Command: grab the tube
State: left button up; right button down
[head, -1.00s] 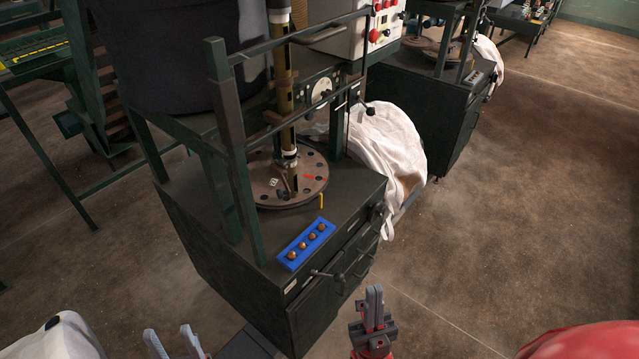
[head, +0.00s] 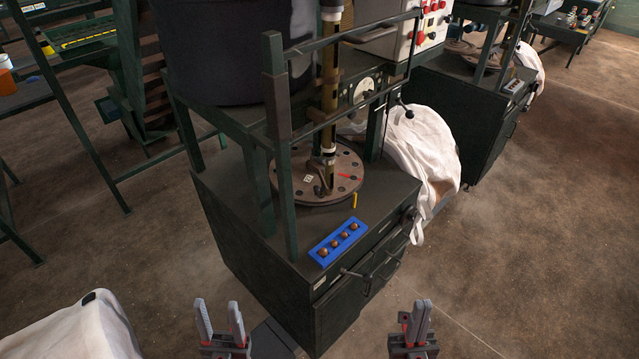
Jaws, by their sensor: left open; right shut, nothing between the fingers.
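An upright brass-coloured tube (head: 330,85) stands in the machine's frame, above a round brown plate with holes (head: 318,190). Its upper end runs out of the picture, and frame bars cross in front of it. My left gripper (head: 220,318) is at the bottom of the head view, left of the machine's front; its two fingers are apart with nothing between them. My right gripper (head: 418,322) is at the bottom, right of the machine's front, with its fingers together and empty. Both grippers are well short of the tube.
The dark green cabinet (head: 300,250) carries a blue strip with several round knobs (head: 338,242). White bags lie behind it (head: 425,150) and at lower left (head: 75,335). A second machine (head: 445,110) stands at back right. The floor at right is clear.

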aim_at(329, 160)
jog(key=i+l+u, duration=0.1)
jog(key=l, duration=0.55)
jog(key=i+l, duration=0.15)
jog(key=l, duration=0.45)
jog(key=i+l+u, duration=0.15)
jog(key=l, duration=0.5)
jog(key=i+u, duration=0.1)
jog(key=u, duration=0.75)
jog(key=i+u, duration=0.15)
jog(key=u, duration=0.25)
jog(key=l+u, duration=0.1)
jog(key=u, duration=0.35)
jog(key=i+l, duration=0.1)
